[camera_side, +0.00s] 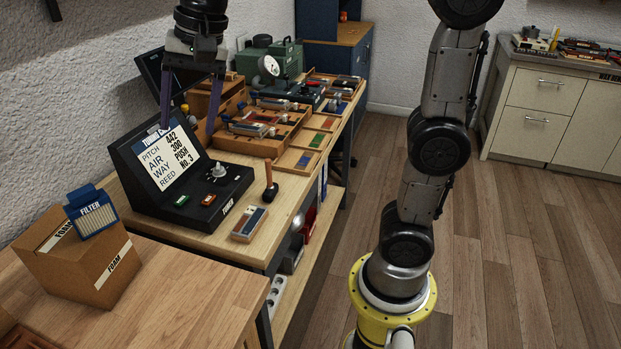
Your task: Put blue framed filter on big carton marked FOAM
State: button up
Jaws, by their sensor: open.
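The blue framed filter (90,213) is on top of the big carton marked FOAM (95,272), at the left of the view. Its pleated white face and FILTER label face the camera. It looks tilted near the carton's back right top edge and covers part of the lid; I cannot tell exactly how it rests. My gripper (188,130) is open, pointing down with nothing between its fingers. It is to the right of the filter and farther back, in front of or above the tuning display (167,165).
The carton stands on a wooden table (190,310) with bare surface to its right. The workbench behind holds the display console, a reed block (249,224), an upright wooden-handled tool (270,185), wooden trays (265,140) and a green machine with a gauge (275,60).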

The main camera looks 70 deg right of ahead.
jog(key=s+d+f+n+t, duration=0.1)
jog(key=s+d+f+n, duration=0.1)
jog(key=s+f+n, duration=0.3)
jog(key=s+d+f+n+t+h, duration=0.1)
jog(key=s+d+f+n, duration=0.2)
jog(key=s, duration=1)
notch_tip(320, 180, down, 4)
jog(key=n, duration=0.3)
jog(key=shift+s+r, duration=0.2)
jog(key=shift+s, duration=0.05)
